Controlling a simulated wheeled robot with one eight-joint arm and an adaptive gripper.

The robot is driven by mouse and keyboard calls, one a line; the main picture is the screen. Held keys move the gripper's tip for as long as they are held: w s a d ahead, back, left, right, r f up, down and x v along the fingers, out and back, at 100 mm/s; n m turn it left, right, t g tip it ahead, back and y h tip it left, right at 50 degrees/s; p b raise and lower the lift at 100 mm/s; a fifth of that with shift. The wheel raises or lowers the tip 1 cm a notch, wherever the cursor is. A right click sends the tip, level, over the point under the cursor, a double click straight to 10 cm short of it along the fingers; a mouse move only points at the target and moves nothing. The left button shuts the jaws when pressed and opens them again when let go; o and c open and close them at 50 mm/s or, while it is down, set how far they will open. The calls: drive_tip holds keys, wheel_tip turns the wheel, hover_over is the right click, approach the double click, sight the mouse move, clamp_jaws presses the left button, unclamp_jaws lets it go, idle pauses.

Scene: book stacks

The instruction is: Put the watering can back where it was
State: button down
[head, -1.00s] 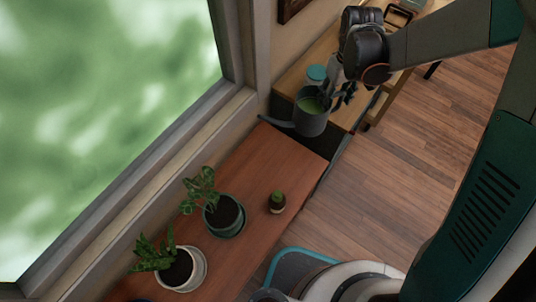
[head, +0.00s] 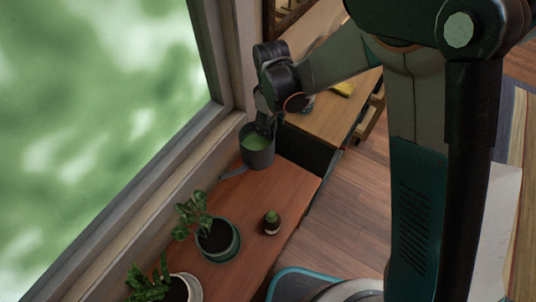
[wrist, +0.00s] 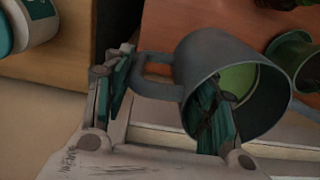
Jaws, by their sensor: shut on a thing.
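The watering can (head: 258,158) is a grey cup-like vessel, green inside, with a thin spout toward the lower left. It is at the far end of the reddish-brown wooden bench (head: 262,252), close to the window wall. I cannot tell whether its base touches the bench. My gripper (head: 265,125) is above its rim and shut on it. In the wrist view, the can (wrist: 192,58) is between the fingers of my gripper (wrist: 165,72). One finger is inside the can and the other is outside, beyond the handle. The can's base is hidden by its own body.
A leafy plant in a green pot (head: 218,242), a small cactus (head: 271,222) and another potted plant (head: 155,285) stand on the bench. A lighter wooden desk (head: 325,118) lies beyond. A white jar (wrist: 38,22) shows in the wrist view. The middle of the bench is clear.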

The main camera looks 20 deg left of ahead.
wheel_tip(320, 180, down, 15)
drive_tip(key=b, duration=0.3)
drive_tip(key=shift+r+b, duration=0.2)
drive_tip(key=shift+b, duration=0.15)
drive_tip(key=shift+f, duration=0.15)
drive_tip(key=c, duration=0.7)
unclamp_jaws()
wheel_tip(320, 180, up, 12)
drive_tip(key=p, duration=0.3)
drive_tip(key=shift+r+p, duration=0.2)
drive_tip(key=shift+p, duration=0.2)
drive_tip(key=shift+d, duration=0.1)
